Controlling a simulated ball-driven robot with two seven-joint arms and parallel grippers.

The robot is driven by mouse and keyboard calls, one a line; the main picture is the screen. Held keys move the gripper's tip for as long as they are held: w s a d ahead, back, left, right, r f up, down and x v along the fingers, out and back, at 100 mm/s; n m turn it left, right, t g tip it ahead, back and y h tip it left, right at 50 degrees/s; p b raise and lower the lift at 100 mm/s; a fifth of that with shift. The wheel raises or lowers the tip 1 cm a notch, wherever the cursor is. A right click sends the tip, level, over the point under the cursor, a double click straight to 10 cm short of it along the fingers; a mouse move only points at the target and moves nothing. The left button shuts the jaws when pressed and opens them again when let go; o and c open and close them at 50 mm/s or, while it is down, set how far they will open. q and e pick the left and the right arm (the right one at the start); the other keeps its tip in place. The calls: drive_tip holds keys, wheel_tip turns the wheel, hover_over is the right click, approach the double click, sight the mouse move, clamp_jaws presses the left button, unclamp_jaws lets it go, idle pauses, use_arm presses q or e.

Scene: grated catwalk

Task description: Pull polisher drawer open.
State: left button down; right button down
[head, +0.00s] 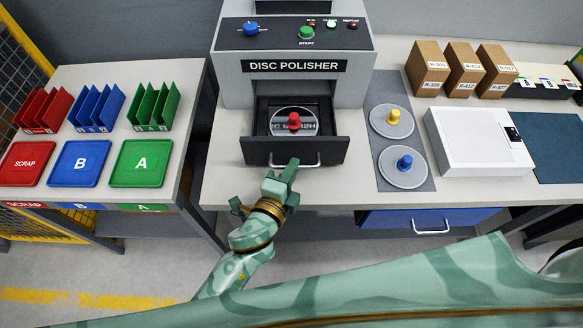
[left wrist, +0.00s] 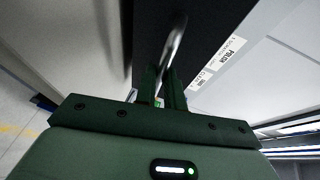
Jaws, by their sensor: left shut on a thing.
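The grey disc polisher (head: 294,80) stands on the light bench at the back centre. Its dark drawer (head: 257,151) sticks out of the front, and a disc with a red knob (head: 294,122) lies inside. My left gripper (head: 284,172) is at the drawer's front, shut on the silver handle (head: 308,163). In the left wrist view the handle (left wrist: 176,40) runs between the fingers (left wrist: 160,84), with the dark drawer front behind it. My right gripper is not in view, and a large green arm link of mine crosses the bottom of the head view.
Discs with yellow (head: 393,117) and blue (head: 404,162) knobs lie on a grey mat right of the polisher. A white box (head: 478,140) and cardboard boxes (head: 462,69) stand farther right. Scrap, B and A trays (head: 80,163) sit on the left table, across a floor gap.

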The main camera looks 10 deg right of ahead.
use_arm(q)
drive_tip(key=c, duration=1.5)
unclamp_jaws()
drive_tip(key=v, duration=1.6)
drive_tip(key=shift+a+p, duration=0.2)
drive_tip(key=shift+p, duration=0.1)
drive_tip(key=shift+f, duration=0.1)
